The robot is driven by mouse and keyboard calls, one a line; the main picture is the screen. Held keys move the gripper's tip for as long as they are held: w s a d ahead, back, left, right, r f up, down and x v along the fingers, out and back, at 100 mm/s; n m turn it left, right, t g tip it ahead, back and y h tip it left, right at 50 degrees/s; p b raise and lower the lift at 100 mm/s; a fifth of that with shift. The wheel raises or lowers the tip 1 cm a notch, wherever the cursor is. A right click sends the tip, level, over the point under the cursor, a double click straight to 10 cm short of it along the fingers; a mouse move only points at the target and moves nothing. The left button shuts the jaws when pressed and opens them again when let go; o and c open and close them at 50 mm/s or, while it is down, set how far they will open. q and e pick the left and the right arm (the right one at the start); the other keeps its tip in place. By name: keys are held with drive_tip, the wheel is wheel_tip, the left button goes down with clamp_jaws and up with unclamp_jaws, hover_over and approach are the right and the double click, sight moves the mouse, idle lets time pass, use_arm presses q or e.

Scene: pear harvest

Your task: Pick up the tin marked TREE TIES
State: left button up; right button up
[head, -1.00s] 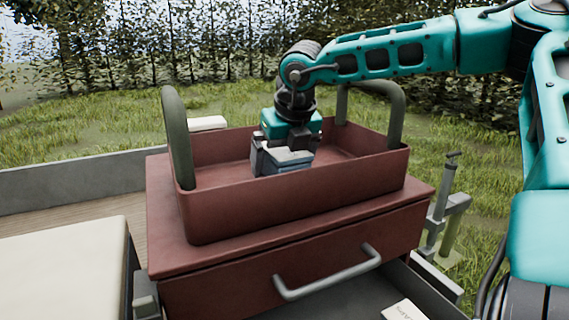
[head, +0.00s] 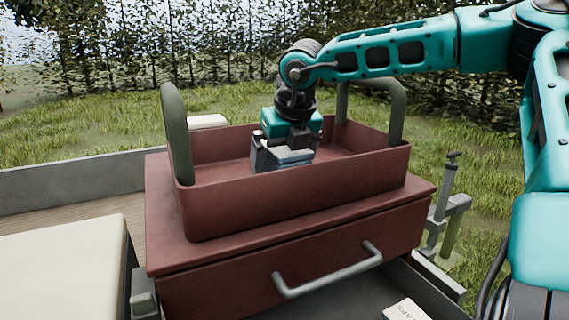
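My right gripper (head: 288,158) points down into the red open tray (head: 300,205), between its two green upright handles. A pale grey, box-like thing (head: 292,158) shows at its fingers, partly behind the tray's front wall. No lettering can be read on it, so I cannot tell if it is the TREE TIES tin. I also cannot tell whether the fingers grip it or stand around it. My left gripper is not in view.
The tray stands on a red drawer cabinet with a grey bar handle (head: 328,272). A cream-topped box (head: 65,265) is at the left. A white card or label with partly cut-off letters (head: 406,311) lies at the bottom right. A grey post fixture (head: 440,215) stands right of the cabinet.

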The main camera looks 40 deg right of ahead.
drive_tip(key=shift+c, duration=0.2)
drive_tip(key=c, duration=1.1)
